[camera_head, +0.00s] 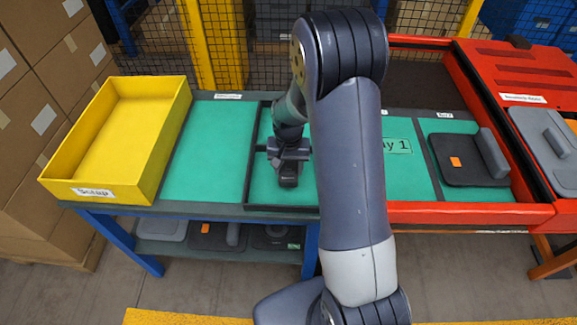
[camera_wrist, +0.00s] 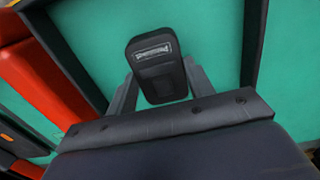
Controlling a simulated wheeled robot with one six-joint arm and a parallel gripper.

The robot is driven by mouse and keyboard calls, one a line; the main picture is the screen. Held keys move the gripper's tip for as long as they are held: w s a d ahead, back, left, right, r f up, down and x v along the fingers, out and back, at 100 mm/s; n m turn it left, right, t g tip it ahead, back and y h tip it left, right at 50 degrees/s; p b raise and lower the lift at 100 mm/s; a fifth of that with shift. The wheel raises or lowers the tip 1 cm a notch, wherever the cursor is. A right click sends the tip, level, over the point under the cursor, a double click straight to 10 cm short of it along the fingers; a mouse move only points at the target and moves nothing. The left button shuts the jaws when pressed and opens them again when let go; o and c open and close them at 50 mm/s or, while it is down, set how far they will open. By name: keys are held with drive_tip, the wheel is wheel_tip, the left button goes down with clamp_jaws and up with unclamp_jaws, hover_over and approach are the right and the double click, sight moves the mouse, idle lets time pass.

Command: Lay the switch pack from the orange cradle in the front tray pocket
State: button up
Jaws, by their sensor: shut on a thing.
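The switch pack (camera_wrist: 160,70) is a small black block with a white-lettered label, held between the two grey fingers of my gripper (camera_wrist: 163,90) in the wrist view. In the head view, my gripper (camera_head: 288,156) points down over the green-floored, dark-rimmed tray (camera_head: 247,180), and the pack (camera_head: 288,178) shows just below it, near the front rim. I cannot tell whether the pack touches the tray floor. My arm hides the tray's right part and any divider there. I cannot make out the orange cradle in either view.
A yellow scrap bin (camera_head: 70,190) stands at the left. The green mat (camera_head: 208,150) between bin and tray is bare. Right of my arm, a red-framed bay (camera_head: 440,212) holds a dark panel (camera_head: 465,172) with an orange sticker and a grey upright bar. Wire mesh stands behind.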

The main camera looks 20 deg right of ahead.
drive_tip(key=shift+f+b, duration=0.4)
drive_tip(key=shift+f, duration=0.2)
drive_tip(key=o, duration=1.6)
drive_tip(key=shift+c, duration=0.2)
drive_tip(key=shift+r, duration=0.1)
wheel_tip(320, 180, up, 11)
drive_tip(key=shift+b, duration=0.3)
